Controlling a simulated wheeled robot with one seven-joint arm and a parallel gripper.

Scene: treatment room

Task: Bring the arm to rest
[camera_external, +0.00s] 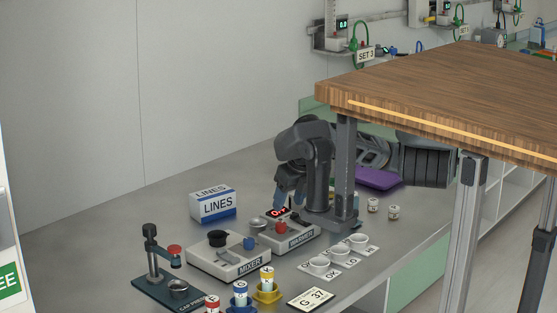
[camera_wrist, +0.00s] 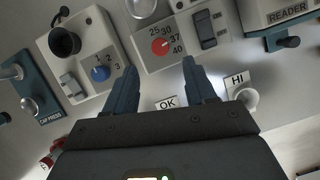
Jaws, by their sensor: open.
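In the wrist view the warmer's red dial (camera_wrist: 162,46), marked 25 to 40, shows between the fingertips. The fingers appear clear of it.
The mixer (camera_external: 231,256), cap press (camera_external: 166,288) and LINES box (camera_external: 213,203) stand left of the arm. Cups on labelled cards (camera_external: 340,254) lie in front. Coloured vials (camera_external: 240,294) stand at the front. A purple tray (camera_external: 378,179) lies behind the wooden tabletop's post (camera_external: 346,165).

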